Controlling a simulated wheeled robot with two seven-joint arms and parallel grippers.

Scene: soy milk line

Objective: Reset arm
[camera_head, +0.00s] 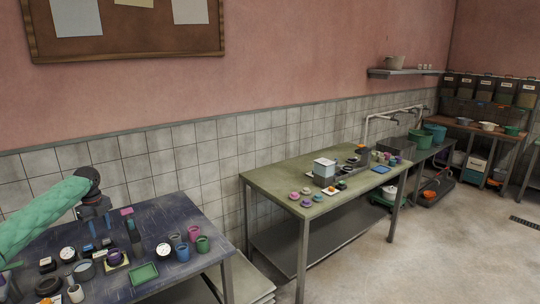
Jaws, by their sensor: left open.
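My left arm, in a green sleeve, comes in from the left in the head view. Its gripper (99,229) points down over the dark blue table (175,222) at the lower left. A dark upright item with a pink top (127,211) stands just right of the fingers. My right gripper is not in view.
The dark table holds a green tray (144,274), a round white dial (163,250), several coloured cups (181,252) and small jars. A green-topped table (270,180) with small items stands to the right. Open floor (430,245) lies at the right.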

